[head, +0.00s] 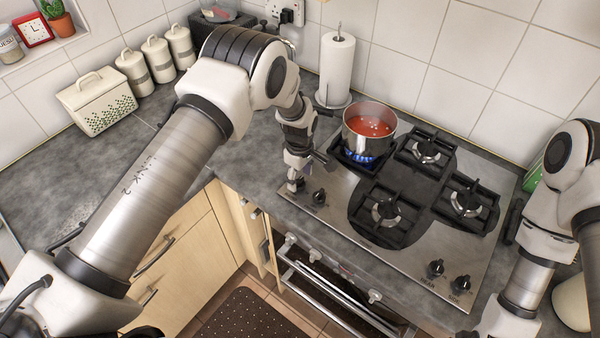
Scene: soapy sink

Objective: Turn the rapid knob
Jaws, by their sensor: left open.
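The steel hob (350,245) has black knobs along its front edge. One knob (319,196) stands at the front left, just right of my left gripper. Two more knobs, one (436,268) and another (461,284), stand at the front right. The small labels are too blurred for me to tell surely which knob is rapid. My left gripper (296,182) points down, open, at the hob's front left corner. Its fingers hide what lies beneath them, so I cannot tell whether they touch a knob. My right arm is at the right edge; its gripper is out of view.
A steel pot (369,138) of red soup sits over a blue flame on the back left burner, close to my left wrist. A paper towel roll (337,68) stands behind it. The other burners are bare. An oven rail (330,300) runs below the hob front.

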